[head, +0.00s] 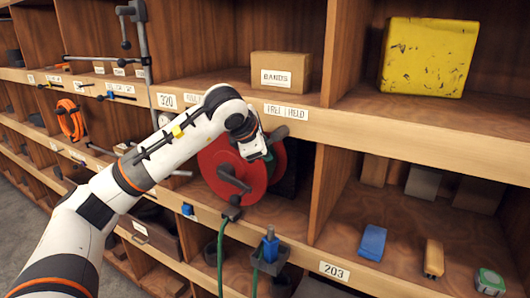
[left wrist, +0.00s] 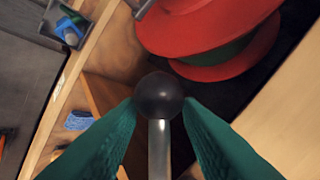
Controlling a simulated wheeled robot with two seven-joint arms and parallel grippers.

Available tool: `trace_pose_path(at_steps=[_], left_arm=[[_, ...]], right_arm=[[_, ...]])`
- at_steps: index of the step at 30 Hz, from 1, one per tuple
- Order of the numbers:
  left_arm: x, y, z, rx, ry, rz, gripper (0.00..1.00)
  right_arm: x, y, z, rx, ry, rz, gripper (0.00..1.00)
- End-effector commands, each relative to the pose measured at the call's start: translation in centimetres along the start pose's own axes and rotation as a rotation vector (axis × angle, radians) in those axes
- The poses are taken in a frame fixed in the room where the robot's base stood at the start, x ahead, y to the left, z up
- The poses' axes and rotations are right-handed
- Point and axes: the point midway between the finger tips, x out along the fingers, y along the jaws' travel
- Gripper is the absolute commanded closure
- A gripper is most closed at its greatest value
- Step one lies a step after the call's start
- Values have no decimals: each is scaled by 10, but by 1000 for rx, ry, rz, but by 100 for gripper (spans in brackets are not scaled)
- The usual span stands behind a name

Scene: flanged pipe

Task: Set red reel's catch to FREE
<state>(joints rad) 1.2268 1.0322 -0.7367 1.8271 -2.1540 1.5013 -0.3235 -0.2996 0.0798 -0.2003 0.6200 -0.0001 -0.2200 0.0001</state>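The red reel (head: 218,165) sits in a shelf bay, with a black crank (head: 233,181) on its face. It also shows at the top of the left wrist view (left wrist: 205,40). A label reading FREE and HELD (head: 287,111) is on the shelf edge above the reel. My left gripper (head: 268,157) is in front of the reel, under that label. In the left wrist view, a black ball knob (left wrist: 159,95) on a silver lever (left wrist: 159,148) lies between its teal fingertips. The fingers reach both sides of the knob; whether they press on it is unclear. My right gripper is out of view.
A green hose (head: 221,245) hangs below the reel. A blue item (head: 270,243) stands in a grey holder on the lower shelf edge. A bay divider (head: 333,190) rises right of the reel. A BANDS box (head: 281,72) and a yellow case (head: 428,57) sit above.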

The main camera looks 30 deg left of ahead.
Motion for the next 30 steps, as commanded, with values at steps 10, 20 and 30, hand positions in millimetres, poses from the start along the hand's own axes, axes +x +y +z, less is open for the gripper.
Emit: trace_pose_path(at_steps=[10,20,30], left_arm=[[-72,0,4,-2,0,-5,67],[-102,0,5,-3,-5,0,67],[-102,0,5,-3,-5,1,67]], right_arm=[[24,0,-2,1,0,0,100],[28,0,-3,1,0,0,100],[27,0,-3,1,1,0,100]])
